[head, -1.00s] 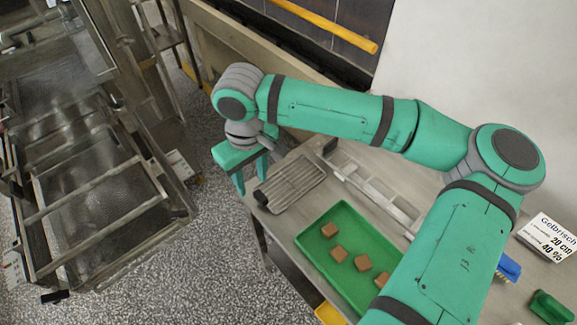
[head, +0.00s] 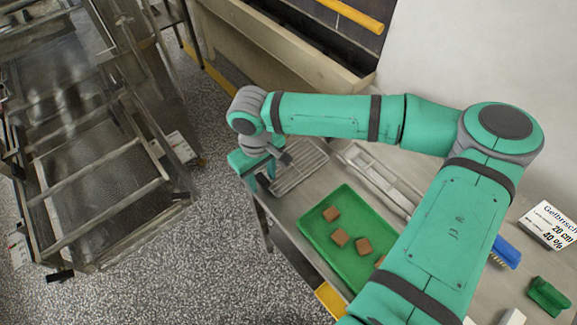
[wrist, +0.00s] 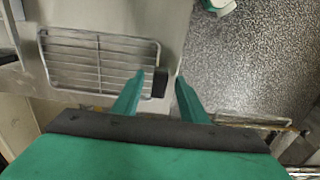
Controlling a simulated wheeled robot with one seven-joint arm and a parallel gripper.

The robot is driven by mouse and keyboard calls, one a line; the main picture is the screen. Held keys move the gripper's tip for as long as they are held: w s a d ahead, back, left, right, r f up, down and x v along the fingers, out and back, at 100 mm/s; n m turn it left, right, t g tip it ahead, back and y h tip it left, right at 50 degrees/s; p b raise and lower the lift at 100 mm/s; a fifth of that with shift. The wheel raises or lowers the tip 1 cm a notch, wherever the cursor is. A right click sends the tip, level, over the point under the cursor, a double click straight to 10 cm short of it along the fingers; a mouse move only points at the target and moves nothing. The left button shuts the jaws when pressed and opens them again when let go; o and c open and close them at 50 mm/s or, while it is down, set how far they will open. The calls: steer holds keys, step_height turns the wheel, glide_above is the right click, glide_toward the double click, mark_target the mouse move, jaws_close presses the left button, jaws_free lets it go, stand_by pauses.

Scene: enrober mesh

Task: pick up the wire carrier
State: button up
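The wire carrier (head: 300,168) is a flat rectangular wire rack lying on the metal table's far left corner. In the wrist view the carrier (wrist: 97,62) lies left of my fingers, and its short dark grip block (wrist: 160,83) shows between them. I cannot tell whether the block is between the fingertips in depth or still below them. My gripper (wrist: 159,78) is open, with its two green fingers apart. In the head view my gripper (head: 262,178) is at the carrier's left end and hides the grip block.
A green tray (head: 345,207) with several brown squares stands on the table beside the carrier. A long metal frame (head: 380,180) lies behind it. A metal machine with a mesh belt (head: 95,190) stands at left across a speckled floor gap. Brushes lie at right.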

steer(key=shift+f, duration=0.45)
jaws_close()
steer(key=shift+r, duration=0.1)
